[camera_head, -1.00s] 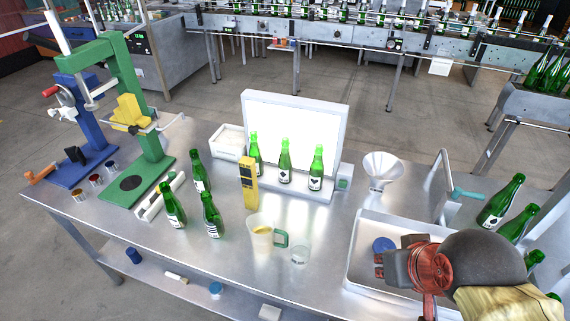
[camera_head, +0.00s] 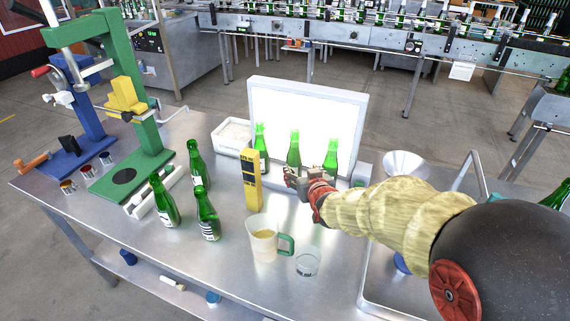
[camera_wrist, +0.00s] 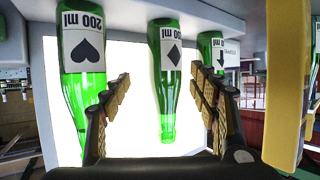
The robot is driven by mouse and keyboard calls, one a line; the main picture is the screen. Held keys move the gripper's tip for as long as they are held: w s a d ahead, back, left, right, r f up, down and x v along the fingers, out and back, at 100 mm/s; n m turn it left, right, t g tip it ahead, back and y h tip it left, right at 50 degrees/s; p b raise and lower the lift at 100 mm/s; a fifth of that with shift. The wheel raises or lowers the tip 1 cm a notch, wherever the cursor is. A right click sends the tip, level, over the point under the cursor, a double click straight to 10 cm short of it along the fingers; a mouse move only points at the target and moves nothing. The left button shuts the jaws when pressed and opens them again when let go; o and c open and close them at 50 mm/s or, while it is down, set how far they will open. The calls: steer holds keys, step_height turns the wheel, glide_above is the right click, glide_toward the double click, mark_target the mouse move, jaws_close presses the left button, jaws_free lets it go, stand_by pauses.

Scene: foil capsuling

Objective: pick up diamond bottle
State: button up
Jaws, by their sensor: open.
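The diamond bottle is the middle one of three green bottles standing in front of the white light panel; its upper part (camera_head: 293,145) shows in the head view, with its lower part behind my gripper. The wrist view is upside down, and there its white label with a black diamond (camera_wrist: 172,52) is clear, the bottle lying between my fingers in the picture. My gripper (camera_head: 309,178) is open and empty in front of it, with the fingers (camera_wrist: 162,92) spread to either side. I cannot tell the remaining distance.
A spade bottle (camera_wrist: 84,55) and another labelled bottle (camera_wrist: 210,50) flank it closely. A yellow upright device (camera_head: 251,182) stands near my gripper's left. A jug (camera_head: 263,243) and a glass (camera_head: 307,263) stand nearer. Several bottles (camera_head: 207,215) stand left.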

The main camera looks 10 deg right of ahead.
mark_target(296, 166)
steer(key=b+x, duration=0.1)
steer(key=x, duration=0.3)
steer(key=b+x, duration=0.1)
steer(key=x, duration=0.1)
steer(key=shift+w+a+f+b, duration=0.2)
steer(key=shift+w+a+b, duration=0.1)
steer(key=shift+w+a, duration=0.1)
steer(key=shift+w, duration=0.4)
steer(key=c, duration=0.3)
jaws_close()
steer(key=shift+r, duration=0.1)
